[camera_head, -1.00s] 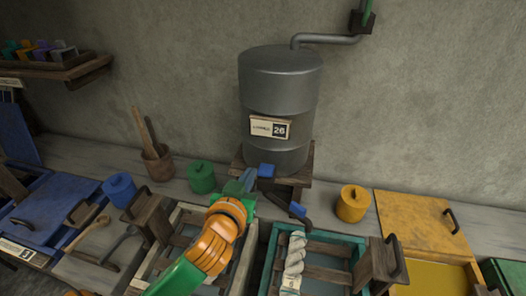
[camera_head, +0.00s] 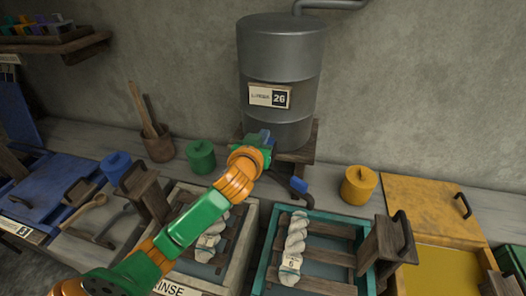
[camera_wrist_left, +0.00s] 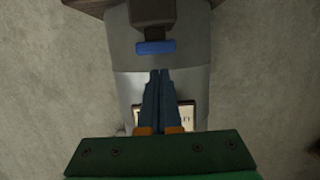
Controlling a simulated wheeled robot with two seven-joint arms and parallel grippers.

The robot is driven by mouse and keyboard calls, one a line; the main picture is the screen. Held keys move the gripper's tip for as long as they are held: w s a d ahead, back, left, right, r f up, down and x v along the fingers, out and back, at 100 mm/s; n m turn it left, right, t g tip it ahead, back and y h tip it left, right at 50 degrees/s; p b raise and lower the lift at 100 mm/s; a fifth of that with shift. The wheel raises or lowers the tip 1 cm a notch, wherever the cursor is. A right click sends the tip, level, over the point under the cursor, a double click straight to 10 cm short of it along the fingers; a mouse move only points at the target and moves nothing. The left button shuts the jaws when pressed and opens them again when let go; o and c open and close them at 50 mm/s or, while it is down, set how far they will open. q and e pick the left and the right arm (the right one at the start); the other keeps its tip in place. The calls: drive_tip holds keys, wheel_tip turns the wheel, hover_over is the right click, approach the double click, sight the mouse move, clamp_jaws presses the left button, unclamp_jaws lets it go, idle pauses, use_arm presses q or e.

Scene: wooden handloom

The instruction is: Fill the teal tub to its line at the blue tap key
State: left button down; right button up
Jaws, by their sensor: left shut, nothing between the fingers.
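The teal tub (camera_head: 264,262) stands on the bench at lower middle, with wooden slats and a twisted pale skein (camera_head: 293,243) across it. I cannot make out its line or the water level. A blue key (camera_head: 298,186) shows on the dark spout above the tub's back edge. My left gripper (camera_head: 264,137) is at the front of the grey tank, partly hidden by its own wrist. In the left wrist view its fingers (camera_wrist_left: 158,75) are together and empty, their tips just short of a blue bar-shaped key (camera_wrist_left: 155,47). My right gripper is out of view.
The metal tank (camera_head: 281,55) with a label sits on a wooden stand (camera_head: 310,150). A pale rinse tub (camera_head: 247,225) is left of the teal tub, a yellow vat (camera_head: 448,270) right.

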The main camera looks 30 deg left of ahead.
use_arm(q)
drive_tip(key=shift+s+f+b, duration=0.1)
drive_tip(key=shift+f+b, duration=0.25)
drive_tip(key=shift+f, duration=0.4)
drive_tip(key=shift+a, duration=0.1)
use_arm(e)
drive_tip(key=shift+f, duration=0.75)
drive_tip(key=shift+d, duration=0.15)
